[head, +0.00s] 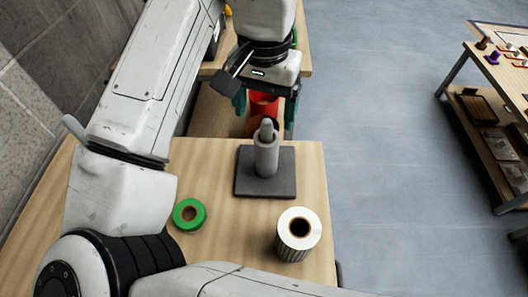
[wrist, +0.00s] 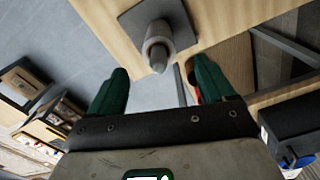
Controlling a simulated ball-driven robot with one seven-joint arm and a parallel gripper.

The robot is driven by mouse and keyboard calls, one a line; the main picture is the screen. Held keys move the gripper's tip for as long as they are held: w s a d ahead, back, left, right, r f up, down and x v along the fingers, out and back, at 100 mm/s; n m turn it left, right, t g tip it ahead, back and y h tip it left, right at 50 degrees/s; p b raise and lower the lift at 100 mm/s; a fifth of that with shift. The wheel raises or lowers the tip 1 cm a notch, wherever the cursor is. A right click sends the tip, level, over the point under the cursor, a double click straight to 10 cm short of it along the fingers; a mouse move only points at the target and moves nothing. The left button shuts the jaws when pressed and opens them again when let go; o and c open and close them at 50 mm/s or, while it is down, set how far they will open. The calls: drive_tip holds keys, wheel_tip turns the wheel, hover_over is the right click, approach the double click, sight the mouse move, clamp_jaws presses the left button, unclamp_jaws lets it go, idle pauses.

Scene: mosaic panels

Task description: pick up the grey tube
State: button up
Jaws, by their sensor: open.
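The grey tube (head: 266,158) stands upright around a peg on a dark square base (head: 284,187) on the wooden table. The peg's rounded tip sticks out of its top. The tube also shows in the wrist view (wrist: 158,33), at the top, beyond and between the fingertips. My gripper (head: 265,112) has green fingers, spread apart with nothing held between them. In the head view it is above and behind the tube. It also shows in the wrist view (wrist: 158,68), apart from the tube.
A green tape roll (head: 189,214) lies front left of the base, and a white roll (head: 298,234) stands front right. A red container (head: 263,104) is behind the tube, partly hidden. Shelves with small items (head: 488,115) stand far right, across clear grey floor.

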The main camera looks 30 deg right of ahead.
sight(266, 140)
wheel_tip(266, 140, down, 9)
drive_tip(key=shift+s+p, duration=0.1)
drive_tip(key=shift+p, duration=0.35)
drive_tip(key=shift+c, duration=0.4)
drive_tip(key=c, duration=1.3)
drive_tip(key=shift+d+r, duration=0.1)
